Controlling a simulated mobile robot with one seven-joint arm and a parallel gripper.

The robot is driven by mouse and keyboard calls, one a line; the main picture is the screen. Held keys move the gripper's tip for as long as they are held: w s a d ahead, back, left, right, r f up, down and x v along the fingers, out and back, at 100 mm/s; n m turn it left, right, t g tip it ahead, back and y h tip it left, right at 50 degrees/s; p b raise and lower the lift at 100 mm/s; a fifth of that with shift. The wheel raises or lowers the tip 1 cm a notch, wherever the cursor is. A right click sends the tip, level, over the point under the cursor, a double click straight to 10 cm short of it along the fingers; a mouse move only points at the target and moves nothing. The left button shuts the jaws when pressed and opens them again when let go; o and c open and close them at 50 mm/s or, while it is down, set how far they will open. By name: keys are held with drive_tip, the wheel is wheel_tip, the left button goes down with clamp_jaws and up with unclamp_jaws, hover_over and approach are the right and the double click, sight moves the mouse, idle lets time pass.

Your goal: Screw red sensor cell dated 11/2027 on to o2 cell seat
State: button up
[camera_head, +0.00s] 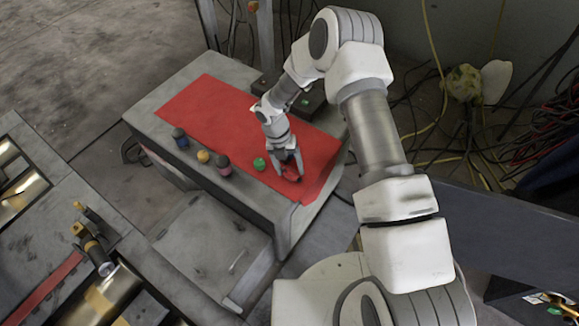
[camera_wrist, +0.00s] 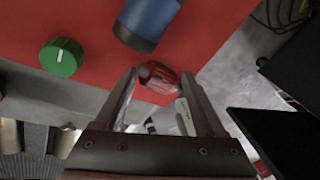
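A red object with pale marks, seemingly the red sensor cell (camera_wrist: 158,78), lies on the red mat close to the mat's edge. It shows between and just beyond the fingertips of my gripper (camera_wrist: 159,88). The fingers stand apart, one on each side, and I see no clear contact. In the head view my gripper (camera_head: 288,166) points down at the mat's near right corner, with a bit of red (camera_head: 291,174) between its fingers. The date on the cell cannot be read. I cannot make out which part is the o2 cell seat.
A green cap (camera_wrist: 61,57) and a blue cylinder (camera_wrist: 147,22) are near my gripper. Dark blue (camera_head: 181,138), yellow (camera_head: 203,157) and pink (camera_head: 224,167) capped items line the grey cabinet's front edge. A dark box (camera_head: 308,100) stands behind my wrist. The mat's left (camera_head: 205,105) is clear.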

drive_tip(key=o, duration=0.4)
drive_tip(key=shift+r, duration=0.1)
drive_tip(key=p+v, duration=0.4)
drive_tip(key=v, duration=1.3)
drive_tip(key=shift+w+a+r, duration=0.1)
drive_tip(key=shift+a, duration=0.05)
